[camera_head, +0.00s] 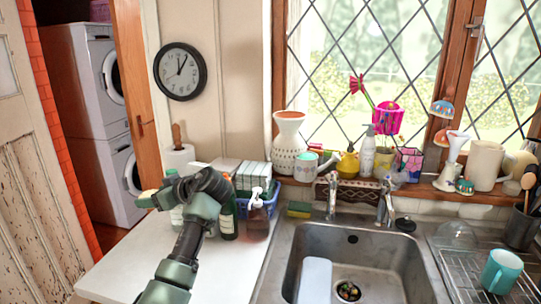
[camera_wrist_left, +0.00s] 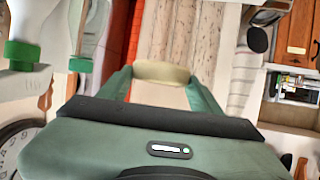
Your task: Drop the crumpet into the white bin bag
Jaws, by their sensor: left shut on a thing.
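My left gripper (camera_head: 147,198) is at the end of the arm reaching up over the left part of the white counter. It is shut on the crumpet, a pale tan piece that shows as a small edge at the fingertips in the head view. In the left wrist view the crumpet (camera_wrist_left: 162,73) is held between the two green fingers of the gripper (camera_wrist_left: 160,82). I cannot make out a white bin bag in either view. My right gripper is not in view.
Bottles (camera_head: 228,218), a blue basket (camera_head: 262,200) and a paper roll (camera_head: 178,160) stand on the counter behind the arm. The sink (camera_head: 350,240) is to the right. The counter's front left part (camera_head: 115,272) is clear. White stacked machines (camera_head: 85,110) stand beyond the doorway.

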